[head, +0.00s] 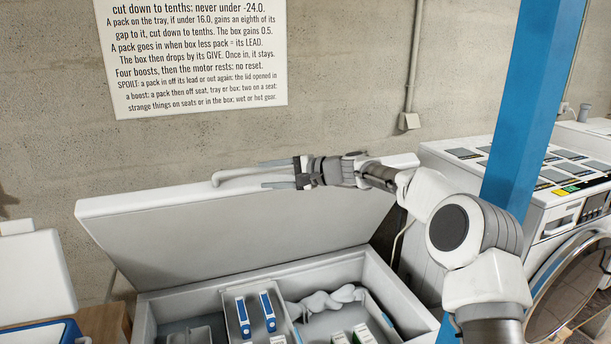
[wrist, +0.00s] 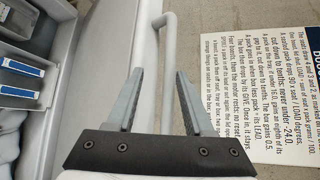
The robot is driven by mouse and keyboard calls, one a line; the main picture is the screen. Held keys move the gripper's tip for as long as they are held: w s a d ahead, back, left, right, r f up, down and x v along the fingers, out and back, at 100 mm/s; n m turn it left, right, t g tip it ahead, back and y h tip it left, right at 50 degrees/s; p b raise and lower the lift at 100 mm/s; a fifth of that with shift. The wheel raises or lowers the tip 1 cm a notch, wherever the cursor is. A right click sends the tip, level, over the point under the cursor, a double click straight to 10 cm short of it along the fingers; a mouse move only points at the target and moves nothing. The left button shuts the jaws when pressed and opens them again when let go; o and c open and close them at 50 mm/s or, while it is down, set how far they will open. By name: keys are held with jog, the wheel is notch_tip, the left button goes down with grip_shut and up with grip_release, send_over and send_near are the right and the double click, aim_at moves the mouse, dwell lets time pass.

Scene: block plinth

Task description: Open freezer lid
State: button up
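The chest freezer (head: 145,325) stands open in the head view. Its white lid (head: 240,220) is raised and leans back toward the wall. The lid's pale bar handle (head: 228,176) runs along its upper edge. My gripper (head: 268,174) is at that upper edge, fingers pointing left along the handle.
Inside the freezer are blue-and-white packs (head: 268,311) in a compartment and a lumpy grey-white bag (head: 325,302). A blue post (head: 525,100) and a white machine with a round door (head: 555,190) stand right. A printed sign (head: 195,55) hangs on the wall behind.

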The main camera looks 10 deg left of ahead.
jog(key=b+v, duration=0.2)
jog(key=v, duration=1.2)
jog(key=shift+b, duration=0.4)
jog(key=s+d+f+n+h, duration=0.25)
jog(key=s+h, duration=0.35)
jog(key=s, duration=0.6)
jog(key=s+d+f+n+h, duration=0.1)
jog(key=s+d+f+h, duration=0.1)
jog(key=s+d, duration=0.5)
jog(key=s+d+f+t+h, duration=0.1)
jog(key=s+d+h, duration=0.3)
jog(key=s+d, duration=0.4)
jog(key=s+d+f+n+t+h, duration=0.1)
jog(key=s+d+f+h, duration=0.1)
jog(key=s+d, duration=0.6)
jog(key=s+f, duration=0.1)
jog(key=s, duration=0.4)
jog(key=shift+f+n+h, duration=0.35)
jog(key=shift+h, duration=0.05)
jog(key=shift+w, duration=0.1)
